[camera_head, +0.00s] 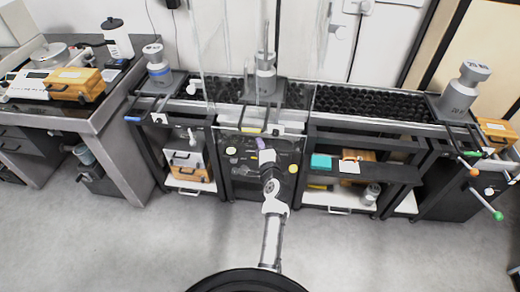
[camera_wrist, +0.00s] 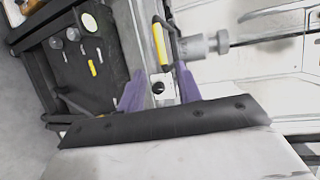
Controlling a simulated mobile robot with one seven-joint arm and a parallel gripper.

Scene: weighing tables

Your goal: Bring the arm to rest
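My arm reaches forward from the bottom of the head view, and my gripper (camera_head: 264,146) is in front of the middle weighing table. In the wrist view my gripper (camera_wrist: 160,84) has its two purple fingers spread apart. A small white block with a black round spot shows between the fingers (camera_wrist: 162,88); I cannot tell how far beyond them it lies, and nothing appears clamped. In the head view the far side of the gripper is hidden by my own arm.
A grey weight (camera_head: 265,76) stands on the middle table behind clear panels; others stand left (camera_head: 157,68) and right (camera_head: 464,88). A dark shelf panel (camera_head: 240,166) with small parts lies close to my gripper. The grey floor (camera_head: 380,250) in front is clear.

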